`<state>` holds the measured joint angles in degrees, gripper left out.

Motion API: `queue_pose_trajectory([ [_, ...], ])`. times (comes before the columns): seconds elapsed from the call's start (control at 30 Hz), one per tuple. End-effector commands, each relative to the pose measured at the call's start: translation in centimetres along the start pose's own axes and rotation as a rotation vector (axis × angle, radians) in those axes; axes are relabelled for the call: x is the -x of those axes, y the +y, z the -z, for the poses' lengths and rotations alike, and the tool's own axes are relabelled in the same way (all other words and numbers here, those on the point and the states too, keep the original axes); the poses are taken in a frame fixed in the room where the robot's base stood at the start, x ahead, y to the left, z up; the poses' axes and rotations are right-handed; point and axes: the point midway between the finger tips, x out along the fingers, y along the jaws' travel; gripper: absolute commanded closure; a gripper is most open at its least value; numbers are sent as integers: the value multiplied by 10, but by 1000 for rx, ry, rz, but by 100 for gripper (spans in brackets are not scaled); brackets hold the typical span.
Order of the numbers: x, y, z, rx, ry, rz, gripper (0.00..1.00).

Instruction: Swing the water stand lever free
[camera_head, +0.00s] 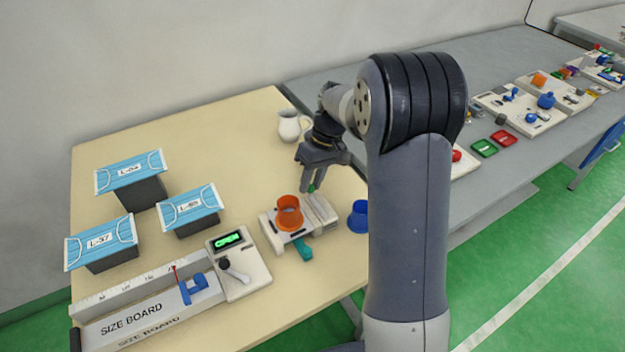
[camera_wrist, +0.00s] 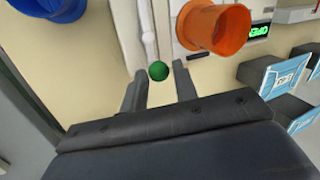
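The water stand (camera_head: 270,235) is a pale block on the tan table with an orange cup (camera_head: 289,212) upright on it. The cup also shows in the wrist view (camera_wrist: 214,28). The stand's lever (camera_wrist: 147,30) is a pale rod ending in a green ball knob (camera_wrist: 158,71); the knob also shows in the head view (camera_head: 311,189). My gripper (camera_head: 312,188) points down at the knob. Its fingers (camera_wrist: 158,78) are open, one on each side of the knob, with visible gaps. I cannot tell how far the knob reaches between them.
A blue cup (camera_head: 358,217) stands right of the stand, and a teal piece (camera_head: 302,249) juts from its front. A white jug (camera_head: 291,126) stands behind. A box reading OPEN (camera_head: 240,265), a size board (camera_head: 140,305) and mask-topped blocks (camera_head: 190,210) are left.

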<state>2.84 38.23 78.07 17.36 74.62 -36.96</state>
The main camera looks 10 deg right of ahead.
Motion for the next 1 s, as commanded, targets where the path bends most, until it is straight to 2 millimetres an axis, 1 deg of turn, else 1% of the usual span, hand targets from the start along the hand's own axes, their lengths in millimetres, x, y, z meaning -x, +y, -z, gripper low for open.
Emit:
queue_pose_trajectory([
  [0.03,0,0,0,0,0,0,68],
  [0.17,0,0,0,-1,0,0,58],
  [0.37,0,0,0,-1,0,-1,58],
  [0.47,4,1,0,-1,2,-2,58],
  [0.57,16,1,0,-1,3,-2,58],
  [0.8,65,1,1,-1,4,-4,58],
  [0.9,84,1,0,-1,3,-4,58],
  [1.0,97,1,0,-1,3,-3,58],
])
